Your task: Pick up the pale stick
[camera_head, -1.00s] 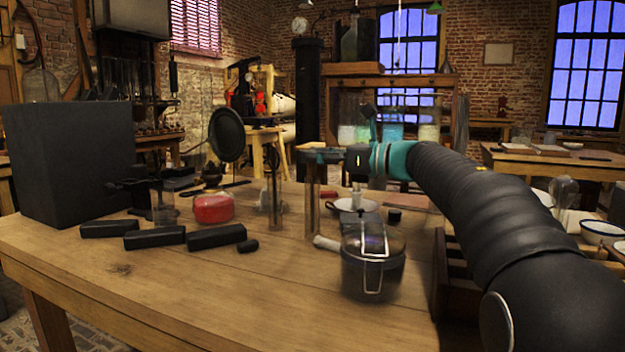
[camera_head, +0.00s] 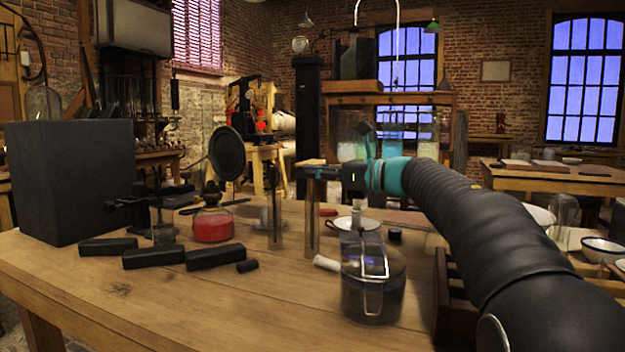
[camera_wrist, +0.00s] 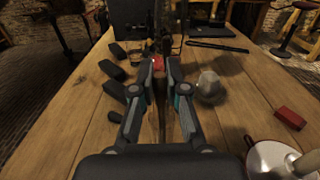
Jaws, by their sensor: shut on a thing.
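My gripper (camera_head: 318,172) reaches in from the right and is shut on the pale stick (camera_head: 313,222), a light brown wooden strip. The stick stands upright, with its top at the fingertips and most of its length below them. I cannot tell whether its lower end touches the table. In the wrist view, the two fingers (camera_wrist: 165,85) are close together, and the stick between them is mostly hidden and hard to make out.
A lidded glass jar (camera_head: 373,285) and a short white rod (camera_head: 326,262) are close by. Black blocks (camera_head: 153,257), a red-filled jar (camera_head: 212,226) and a large dark box (camera_head: 70,185) stand left. A white dish (camera_head: 357,224) is behind the glass jar. The front table is clear.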

